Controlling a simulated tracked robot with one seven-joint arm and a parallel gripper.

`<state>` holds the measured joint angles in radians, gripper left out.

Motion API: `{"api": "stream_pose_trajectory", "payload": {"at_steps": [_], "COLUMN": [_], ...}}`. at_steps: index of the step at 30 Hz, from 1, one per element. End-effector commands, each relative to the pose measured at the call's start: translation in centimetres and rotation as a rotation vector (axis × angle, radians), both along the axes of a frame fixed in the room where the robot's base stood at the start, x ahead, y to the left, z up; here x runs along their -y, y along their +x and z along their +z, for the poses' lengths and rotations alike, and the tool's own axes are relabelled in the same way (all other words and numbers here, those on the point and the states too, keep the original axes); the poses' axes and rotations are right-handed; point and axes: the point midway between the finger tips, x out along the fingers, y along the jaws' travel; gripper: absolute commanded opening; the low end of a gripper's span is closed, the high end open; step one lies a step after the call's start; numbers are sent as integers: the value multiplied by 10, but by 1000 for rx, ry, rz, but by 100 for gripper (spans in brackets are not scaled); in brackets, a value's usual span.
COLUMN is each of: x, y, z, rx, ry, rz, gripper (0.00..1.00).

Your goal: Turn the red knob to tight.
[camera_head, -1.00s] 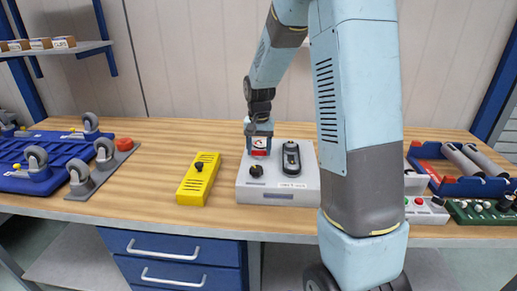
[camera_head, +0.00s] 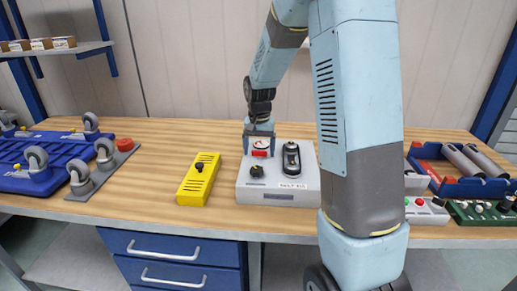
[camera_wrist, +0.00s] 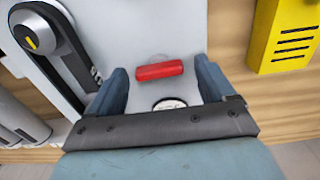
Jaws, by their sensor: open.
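The red knob (camera_head: 259,154) is a short red bar on the top of a light grey box (camera_head: 278,197) on the bench. In the wrist view the red knob (camera_wrist: 160,71) lies crosswise, its ends toward the two fingers. My gripper (camera_head: 259,140) is over the back left part of the box. In the wrist view my gripper (camera_wrist: 160,69) is open, one blue finger on each side of the knob, with a visible gap on both sides. I cannot read any tight mark.
The box also carries a black knob (camera_head: 256,170) and a black lever (camera_head: 291,158). A yellow box (camera_head: 198,180) stands to its left. Blue trays with casters and rollers lie at the far left and right. Bare wood lies around the yellow box.

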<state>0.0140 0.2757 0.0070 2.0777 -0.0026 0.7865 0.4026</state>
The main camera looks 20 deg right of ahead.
Motion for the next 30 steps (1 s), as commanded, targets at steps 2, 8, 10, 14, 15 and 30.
{"api": "stream_pose_trajectory", "payload": {"at_steps": [2,8,10,14,15,30], "x": [0,0,0,0,0,0], "y": [0,0,1,1,1,1], "z": [2,22,35,62,70,135], "rx": [0,1,3,4,4,1], "ry": [0,0,0,0,0,0], "rz": [0,0,0,0,0,0], "gripper": [83,83,83,83,83,83]}}
